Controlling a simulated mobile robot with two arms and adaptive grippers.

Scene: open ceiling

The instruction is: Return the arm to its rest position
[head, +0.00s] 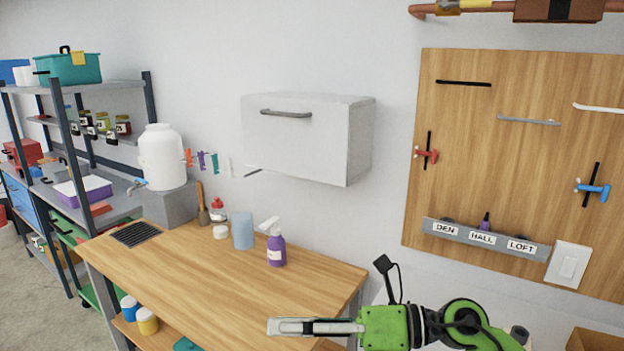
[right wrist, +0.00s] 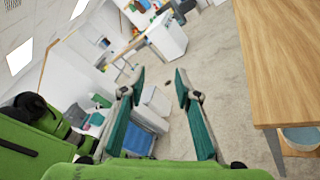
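My right gripper (head: 274,327) is at the bottom of the head view, in front of the wooden workbench (head: 165,280), with its fingers pointing left. In the right wrist view my right gripper (right wrist: 160,78) has its two fingers apart with nothing between them, only the floor and room beyond. My right arm, green and black, comes in from the lower right of the head view. My left gripper and left arm are not seen in the head view.
The workbench carries a purple spray bottle (head: 276,248), a blue cup (head: 243,231) and a white water dispenser (head: 162,158). A white wall cabinet (head: 300,145) hangs above. A wooden pegboard (head: 470,150) is at the right. In the right wrist view, open floor (right wrist: 222,95) lies beyond the fingers.

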